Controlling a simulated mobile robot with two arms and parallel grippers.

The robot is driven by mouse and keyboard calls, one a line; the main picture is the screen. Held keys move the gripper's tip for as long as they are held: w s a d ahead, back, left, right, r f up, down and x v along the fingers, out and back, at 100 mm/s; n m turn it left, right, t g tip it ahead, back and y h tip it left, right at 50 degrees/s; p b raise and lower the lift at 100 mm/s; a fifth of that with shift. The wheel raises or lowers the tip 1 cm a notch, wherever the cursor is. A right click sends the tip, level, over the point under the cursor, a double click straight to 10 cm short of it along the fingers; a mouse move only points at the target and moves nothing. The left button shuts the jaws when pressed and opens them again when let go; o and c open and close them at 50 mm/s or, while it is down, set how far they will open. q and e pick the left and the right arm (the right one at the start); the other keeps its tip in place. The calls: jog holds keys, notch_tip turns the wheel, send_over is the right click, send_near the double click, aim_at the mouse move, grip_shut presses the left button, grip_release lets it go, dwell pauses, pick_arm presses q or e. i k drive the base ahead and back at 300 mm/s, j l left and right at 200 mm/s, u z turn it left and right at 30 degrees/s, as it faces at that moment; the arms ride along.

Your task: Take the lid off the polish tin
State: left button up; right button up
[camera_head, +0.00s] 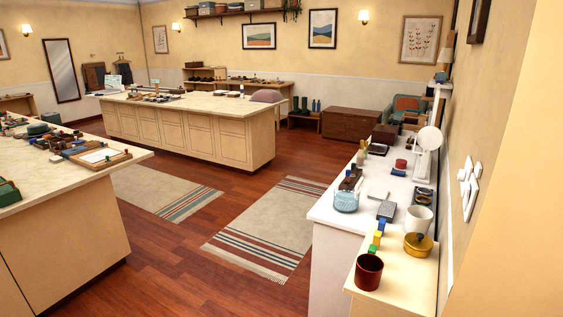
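I cannot tell for sure which thing is the polish tin. A small round red container (401,164) sits on the white counter at the right and looks like a tin, but it is too small to tell whether a lid is on it. Neither of my grippers is in view.
A cluttered counter (60,192) stands at left, an island (190,137) behind. Rugs and open floor lie between.

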aim_at(400, 161)
jog(key=i+j+u, duration=0.25)
jog(key=i+u, duration=0.15)
jog(key=i, duration=0.8)
jog(key=i+l+u, duration=0.1)
jog(key=i+u, duration=0.35)
jog(key=i, duration=0.8)
jog(key=i+z, duration=0.45)
jog(key=i, duration=0.2)
jog(key=i+j+z, duration=0.2)
jog(key=i+z, duration=0.3)
jog(key=i, duration=0.15)
